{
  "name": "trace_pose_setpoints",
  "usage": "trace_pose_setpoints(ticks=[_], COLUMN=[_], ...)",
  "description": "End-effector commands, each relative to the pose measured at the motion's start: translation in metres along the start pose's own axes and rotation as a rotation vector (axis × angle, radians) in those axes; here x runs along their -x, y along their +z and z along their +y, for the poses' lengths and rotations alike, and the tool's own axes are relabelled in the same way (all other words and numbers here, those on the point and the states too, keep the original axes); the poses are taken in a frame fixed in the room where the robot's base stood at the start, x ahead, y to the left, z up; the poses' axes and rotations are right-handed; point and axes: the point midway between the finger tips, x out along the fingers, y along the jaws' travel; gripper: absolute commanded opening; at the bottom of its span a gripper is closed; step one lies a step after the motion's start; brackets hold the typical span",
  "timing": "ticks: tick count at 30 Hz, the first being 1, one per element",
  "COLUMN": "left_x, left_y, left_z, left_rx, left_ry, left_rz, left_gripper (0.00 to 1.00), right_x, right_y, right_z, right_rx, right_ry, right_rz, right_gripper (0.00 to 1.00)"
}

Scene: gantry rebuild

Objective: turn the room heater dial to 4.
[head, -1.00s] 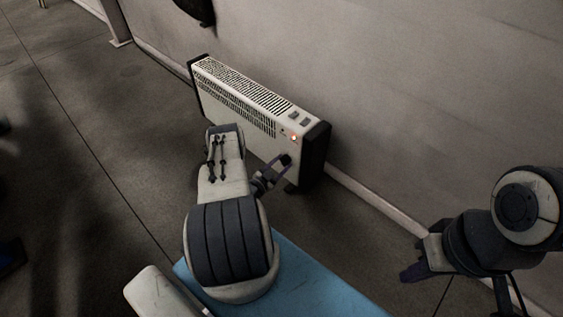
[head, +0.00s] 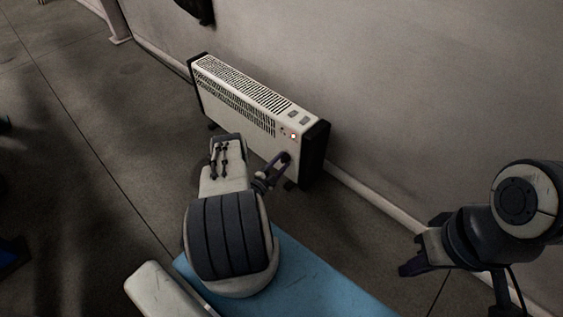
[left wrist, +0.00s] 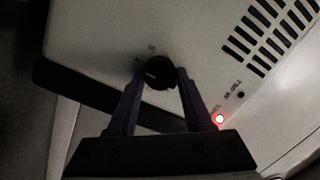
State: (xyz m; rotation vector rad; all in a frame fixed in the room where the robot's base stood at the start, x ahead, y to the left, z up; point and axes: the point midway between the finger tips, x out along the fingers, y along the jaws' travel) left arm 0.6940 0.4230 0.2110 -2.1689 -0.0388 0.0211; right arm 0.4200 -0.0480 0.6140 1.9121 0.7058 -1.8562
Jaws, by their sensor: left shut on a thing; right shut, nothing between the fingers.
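The room heater (head: 245,108) is a white panel with black end caps, standing on the floor along the wall. Its black dial (left wrist: 159,72) has a light pointer mark, and small printed marks sit around it, too blurred to read. My left gripper (head: 283,160) is at the heater's front near its right end. In the left wrist view its two fingers (left wrist: 154,85) are shut on the dial, one on each side. A lit red lamp (left wrist: 219,118) is beside the dial. My right gripper (head: 412,256) is away at the right, shut and empty.
The grey wall (head: 430,100) runs close behind the heater. A blue surface (head: 310,284) lies in front, below my left arm.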

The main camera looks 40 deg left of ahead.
Motion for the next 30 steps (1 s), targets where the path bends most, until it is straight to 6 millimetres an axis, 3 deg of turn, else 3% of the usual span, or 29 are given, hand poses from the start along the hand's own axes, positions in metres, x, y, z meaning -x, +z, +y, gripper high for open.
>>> trace_pose_setpoints(ticks=[12, 13, 15, 25, 30], left_x=[0.000, 0.000, 0.000, 0.001, 0.019], left_y=[0.000, 0.000, 0.000, 0.000, 0.000], left_z=[0.001, 0.001, 0.001, 0.000, -0.002], left_rx=[-0.007, -0.007, -0.007, -0.007, -0.004], left_ry=[0.001, 0.001, 0.001, 0.000, -0.002], left_rz=[0.001, 0.001, 0.001, 0.000, -0.005], left_gripper=[0.00, 0.54, 0.80, 0.80, 0.80], right_x=[0.000, 0.000, 0.000, 0.001, 0.009], right_y=[0.000, 0.000, 0.000, 0.000, -0.001], right_z=[0.000, 0.000, 0.000, 0.000, -0.001], right_rx=[0.000, 0.000, 0.000, 0.000, 0.000], right_ry=[0.000, 0.000, 0.000, 0.000, 0.000], right_rz=[0.000, 0.000, 0.000, 0.000, 0.000], right_gripper=[0.00, 0.00, 0.00, 0.00, 0.00])
